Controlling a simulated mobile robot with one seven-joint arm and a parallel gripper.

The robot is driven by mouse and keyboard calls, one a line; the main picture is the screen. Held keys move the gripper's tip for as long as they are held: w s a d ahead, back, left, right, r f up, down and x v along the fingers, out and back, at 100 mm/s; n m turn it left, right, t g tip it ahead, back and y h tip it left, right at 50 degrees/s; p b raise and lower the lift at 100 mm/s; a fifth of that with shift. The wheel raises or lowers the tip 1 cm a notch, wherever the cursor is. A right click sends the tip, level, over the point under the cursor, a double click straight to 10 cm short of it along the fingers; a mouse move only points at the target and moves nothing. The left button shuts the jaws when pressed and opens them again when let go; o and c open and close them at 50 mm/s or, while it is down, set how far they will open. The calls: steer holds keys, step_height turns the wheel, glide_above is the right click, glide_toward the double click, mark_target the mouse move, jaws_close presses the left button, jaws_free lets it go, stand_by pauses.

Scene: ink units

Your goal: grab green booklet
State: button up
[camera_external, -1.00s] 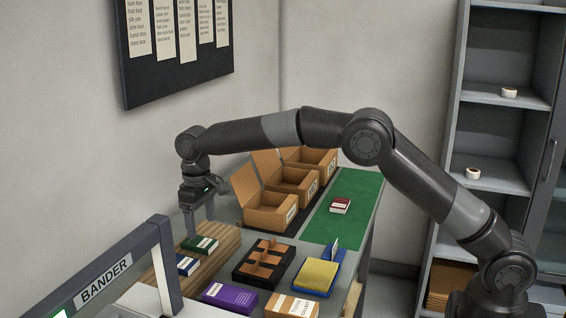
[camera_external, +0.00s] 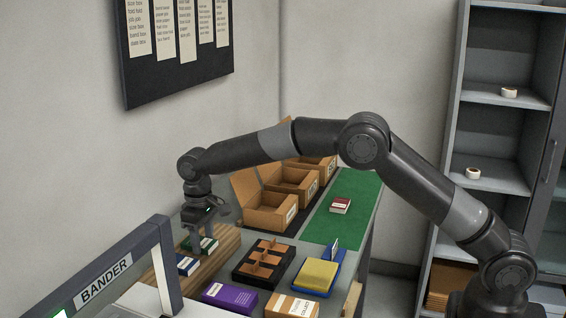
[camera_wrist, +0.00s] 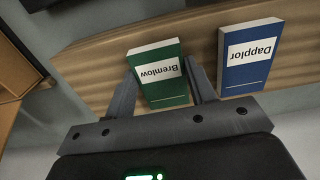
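The green booklet (camera_wrist: 160,74), labelled "Bremlow", lies on a wooden board (camera_wrist: 100,60). In the wrist view my gripper (camera_wrist: 160,75) is open, with one finger on each side of the booklet's near part. I cannot tell whether either finger touches it. In the external view my gripper (camera_external: 201,243) is lowered over the green booklet (camera_external: 210,245) and hides part of it. A blue booklet (camera_wrist: 249,58), labelled "Dapplor", lies just right of the green one, close to the right finger. It also shows in the external view (camera_external: 187,265).
Open cardboard boxes (camera_external: 270,212) stand behind. A dark divided tray (camera_external: 262,262), purple stack (camera_external: 230,298) and yellow sponge-like block (camera_external: 316,274) lie to the right. A red booklet (camera_external: 341,205) lies on a green mat (camera_external: 352,190). The "BANDER" frame (camera_external: 105,283) stands front left.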

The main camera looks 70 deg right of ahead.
steer(key=c, duration=0.5)
steer(key=shift+r, duration=0.15)
